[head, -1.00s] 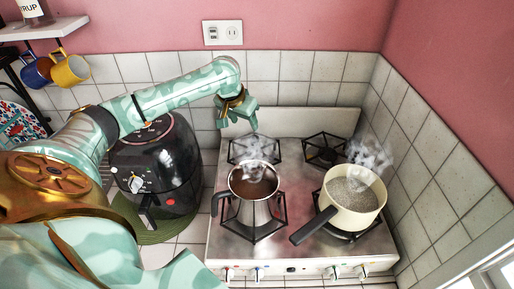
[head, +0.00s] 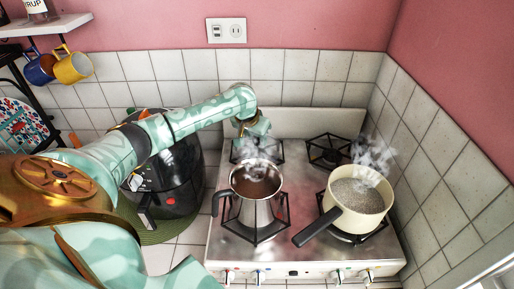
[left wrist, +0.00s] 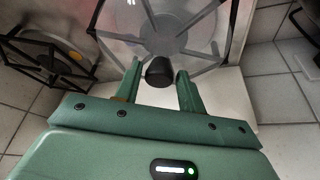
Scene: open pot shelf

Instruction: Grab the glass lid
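The glass lid (left wrist: 165,25) is hard to make out. In the left wrist view it seems to be the clear round shape over a burner grate, with a black knob (left wrist: 160,72) at its near side. My left gripper (left wrist: 159,72) is open, with one finger on each side of the knob and a small gap showing on both sides. In the head view my left gripper (head: 258,130) is low over the back left burner. The lid cannot be told apart there behind the steam and arm. My right gripper is not in view.
A steaming moka pot (head: 256,215) stands on the front left burner, just in front of my left gripper. A steaming cream saucepan (head: 372,200) is at front right. The back right burner (head: 328,150) is empty. A black air fryer (head: 175,190) stands left, under my arm.

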